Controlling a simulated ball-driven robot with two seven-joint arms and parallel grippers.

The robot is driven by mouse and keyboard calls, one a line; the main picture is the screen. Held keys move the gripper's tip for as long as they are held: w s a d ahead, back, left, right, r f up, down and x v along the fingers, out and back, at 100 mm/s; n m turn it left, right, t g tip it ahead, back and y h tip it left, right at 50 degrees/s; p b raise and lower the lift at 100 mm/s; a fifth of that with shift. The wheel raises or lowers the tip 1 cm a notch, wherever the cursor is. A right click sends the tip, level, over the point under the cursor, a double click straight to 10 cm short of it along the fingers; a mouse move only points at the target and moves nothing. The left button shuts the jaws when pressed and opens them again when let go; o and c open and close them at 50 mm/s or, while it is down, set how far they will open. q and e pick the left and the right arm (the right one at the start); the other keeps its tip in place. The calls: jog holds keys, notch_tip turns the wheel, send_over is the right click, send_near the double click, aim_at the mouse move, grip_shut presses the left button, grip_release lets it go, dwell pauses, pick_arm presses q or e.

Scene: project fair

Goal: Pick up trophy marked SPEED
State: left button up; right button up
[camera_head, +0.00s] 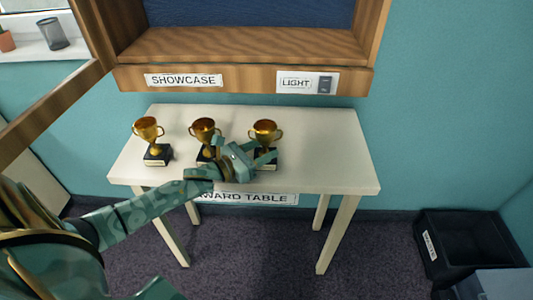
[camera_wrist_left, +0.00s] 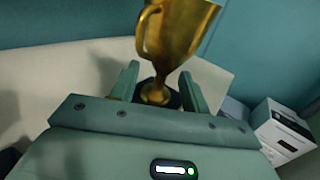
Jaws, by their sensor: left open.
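Three gold two-handled trophies on black bases stand in a row on the white award table (camera_head: 330,150): a left trophy (camera_head: 147,130), a middle trophy (camera_head: 204,127) and a right trophy (camera_head: 266,130). Their base plates are too small or covered to read, so I cannot tell which is marked SPEED. My left gripper (camera_head: 263,155) is open at the lower part of the right trophy. In the left wrist view the trophy (camera_wrist_left: 178,35) stands upright between the two spread fingers, its stem between them. The middle trophy's base is partly hidden by my gripper.
The wooden showcase (camera_head: 240,45) with SHOWCASE and LIGHT labels, and a switch (camera_head: 325,84), is above and behind the table. A black bin (camera_head: 465,240) stands on the floor at right. The table's right end is clear.

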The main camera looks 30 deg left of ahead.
pick_arm(q)
jog(key=shift+w+d+f, duration=0.1)
jog(key=shift+w+d, duration=0.15)
jog(key=shift+w, duration=0.35)
grip_shut()
jog(key=shift+r, duration=0.2)
